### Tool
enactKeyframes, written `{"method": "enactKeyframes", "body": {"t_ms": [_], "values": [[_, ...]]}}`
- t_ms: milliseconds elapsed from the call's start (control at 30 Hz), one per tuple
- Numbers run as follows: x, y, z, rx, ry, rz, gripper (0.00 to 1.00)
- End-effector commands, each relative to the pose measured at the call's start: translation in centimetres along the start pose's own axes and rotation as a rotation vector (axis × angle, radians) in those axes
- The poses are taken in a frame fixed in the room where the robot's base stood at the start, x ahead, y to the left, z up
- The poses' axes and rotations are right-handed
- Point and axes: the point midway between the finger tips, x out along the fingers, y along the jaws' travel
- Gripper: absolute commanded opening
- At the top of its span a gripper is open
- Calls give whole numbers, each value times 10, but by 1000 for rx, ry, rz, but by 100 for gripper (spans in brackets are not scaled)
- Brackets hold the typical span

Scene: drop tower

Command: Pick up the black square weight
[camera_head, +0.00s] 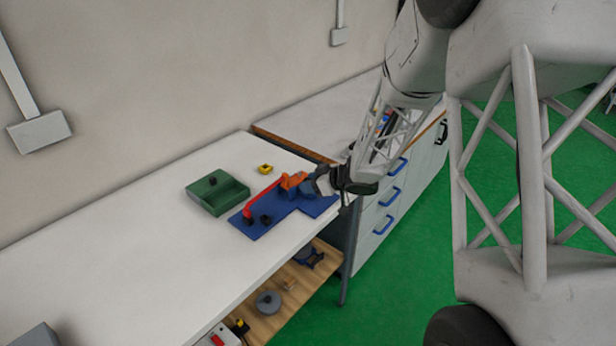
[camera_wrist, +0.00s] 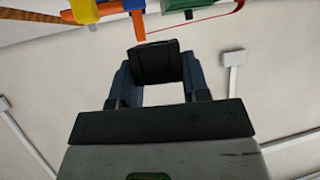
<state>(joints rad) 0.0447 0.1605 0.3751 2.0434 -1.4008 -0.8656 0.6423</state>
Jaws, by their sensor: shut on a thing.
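The black square weight (camera_wrist: 158,62) is a dark, flat-faced block in the wrist view. My gripper (camera_wrist: 155,75) is shut on it, with one blue-grey finger on each side. In the head view my gripper (camera_head: 318,186) is at the right end of the blue base plate (camera_head: 287,213), beside the orange part (camera_head: 293,181). The weight cannot be made out clearly there. A red bar (camera_head: 262,196) runs along the plate, with small dark parts near its left end. In the wrist view, orange, yellow, blue and green parts show at the top edge, beyond the weight.
A green holder (camera_head: 217,192) with a dark knob stands left of the plate. A small yellow block (camera_head: 265,169) lies behind it. The white worktop (camera_head: 120,240) is largely clear at left. A wooden lower shelf (camera_head: 285,303) holds several small objects. Drawers (camera_head: 385,220) stand at right.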

Motion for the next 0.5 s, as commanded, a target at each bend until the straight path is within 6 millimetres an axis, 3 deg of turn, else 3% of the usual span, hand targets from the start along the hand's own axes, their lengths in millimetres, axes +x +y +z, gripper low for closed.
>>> {"method": "enactKeyframes", "body": {"t_ms": [500], "values": [[-12,-14,4,-1,1,0,10]]}}
